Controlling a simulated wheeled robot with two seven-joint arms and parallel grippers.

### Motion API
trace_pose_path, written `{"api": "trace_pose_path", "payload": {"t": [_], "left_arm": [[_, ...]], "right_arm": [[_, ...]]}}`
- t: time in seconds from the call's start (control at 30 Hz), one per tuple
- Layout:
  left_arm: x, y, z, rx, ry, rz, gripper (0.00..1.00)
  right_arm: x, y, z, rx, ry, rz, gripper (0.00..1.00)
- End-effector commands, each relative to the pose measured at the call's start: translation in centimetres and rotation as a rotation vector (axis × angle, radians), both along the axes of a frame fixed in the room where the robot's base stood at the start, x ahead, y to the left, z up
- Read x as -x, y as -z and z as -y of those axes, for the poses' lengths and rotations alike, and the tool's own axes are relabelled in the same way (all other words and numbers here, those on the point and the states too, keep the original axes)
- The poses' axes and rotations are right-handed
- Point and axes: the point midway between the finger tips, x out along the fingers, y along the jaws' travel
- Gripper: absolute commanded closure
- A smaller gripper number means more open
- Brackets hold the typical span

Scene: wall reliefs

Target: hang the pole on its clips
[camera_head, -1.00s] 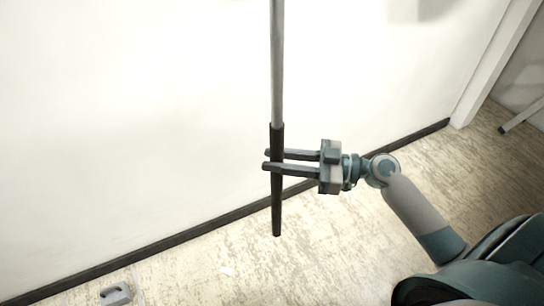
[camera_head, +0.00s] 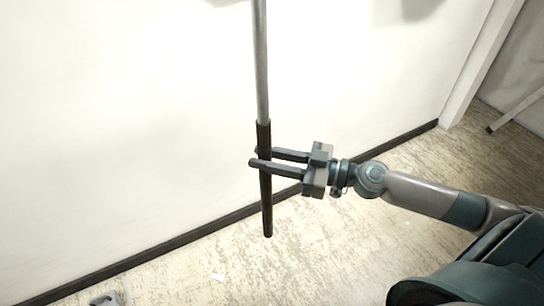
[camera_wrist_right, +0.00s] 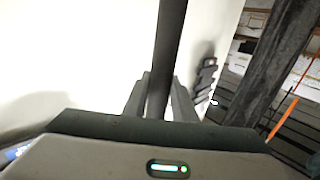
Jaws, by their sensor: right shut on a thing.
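The pole (camera_head: 262,75) is a long grey shaft with a black grip at its lower end. In the head view it stands nearly upright in front of the white wall, and its top is cut off by the frame. My right gripper (camera_head: 255,157) is shut on the black grip, above its lower tip. In the right wrist view the dark pole (camera_wrist_right: 168,45) rises between the two fingers (camera_wrist_right: 160,95). A dark jagged shape beside it on the wall may be a clip or a shadow; I cannot tell which. My left gripper is not in view.
A white wall (camera_head: 130,110) with a dark baseboard (camera_head: 190,237) runs behind the pole. A white post (camera_head: 478,65) stands at the right.

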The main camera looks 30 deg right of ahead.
Motion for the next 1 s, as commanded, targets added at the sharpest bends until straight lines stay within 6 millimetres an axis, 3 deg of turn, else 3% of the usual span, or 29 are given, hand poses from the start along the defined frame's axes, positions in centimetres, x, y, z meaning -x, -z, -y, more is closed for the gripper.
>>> {"api": "trace_pose_path", "payload": {"t": [0.33, 0.67, 0.8, 1.0], "left_arm": [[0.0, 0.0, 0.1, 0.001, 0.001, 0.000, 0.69], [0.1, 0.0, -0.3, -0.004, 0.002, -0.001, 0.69], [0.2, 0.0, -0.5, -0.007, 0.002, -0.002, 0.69], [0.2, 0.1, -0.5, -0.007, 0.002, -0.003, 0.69]], "right_arm": [[1.0, 1.6, -0.7, -0.007, 0.206, -0.003, 1.00], [4.7, 7.2, -0.2, -0.010, 0.580, -0.006, 1.00], [6.0, 8.1, -2.2, -0.012, 0.689, -0.002, 1.00], [6.3, 7.6, -6.5, -0.013, 0.755, 0.001, 1.00]]}}
